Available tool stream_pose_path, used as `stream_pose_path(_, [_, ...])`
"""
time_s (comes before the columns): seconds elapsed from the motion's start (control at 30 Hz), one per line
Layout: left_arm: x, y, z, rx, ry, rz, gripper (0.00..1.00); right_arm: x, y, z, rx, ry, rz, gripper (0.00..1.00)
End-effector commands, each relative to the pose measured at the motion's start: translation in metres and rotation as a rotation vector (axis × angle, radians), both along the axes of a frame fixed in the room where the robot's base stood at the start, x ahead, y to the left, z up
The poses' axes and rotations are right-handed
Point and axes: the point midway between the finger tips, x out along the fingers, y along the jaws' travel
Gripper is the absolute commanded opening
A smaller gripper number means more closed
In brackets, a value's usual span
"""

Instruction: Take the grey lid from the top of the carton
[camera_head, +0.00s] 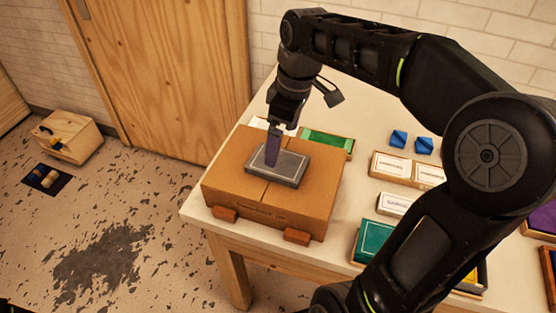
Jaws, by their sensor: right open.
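The brown carton (237,194) stands closed at the table's left front corner. The grey lid (292,170) lies flat on top of the carton. My right gripper (271,157) points down from above, with its fingertips at the left part of the lid. It is open, and one finger hides part of the lid. I cannot tell whether the fingertips touch the lid. My left gripper is not in view.
Two small orange-brown blocks (297,237) sit at the carton's front base. A green box (327,141) stands close behind the carton. Blue pieces (398,138), labelled boxes (390,166) and a teal box (375,240) stand to the right, partly behind my arm.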

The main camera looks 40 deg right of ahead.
Motion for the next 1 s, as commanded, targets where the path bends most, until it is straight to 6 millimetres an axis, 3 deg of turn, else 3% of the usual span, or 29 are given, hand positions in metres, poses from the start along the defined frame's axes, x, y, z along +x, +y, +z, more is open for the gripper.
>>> stream_pose_path(0.17, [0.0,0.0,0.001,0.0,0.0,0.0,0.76,0.001,0.002,-0.015,0.0,0.001,0.0,1.0])
stream_pose_path(0.53, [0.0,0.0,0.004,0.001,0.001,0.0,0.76,0.002,0.002,-0.021,0.0,0.001,0.0,1.0])
stream_pose_path(0.8, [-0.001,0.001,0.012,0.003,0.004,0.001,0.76,0.004,0.005,-0.058,0.001,0.004,0.0,1.0])
stream_pose_path(1.0, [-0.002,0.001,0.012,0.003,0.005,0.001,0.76,0.006,0.006,-0.068,0.0,0.0,0.0,1.0])
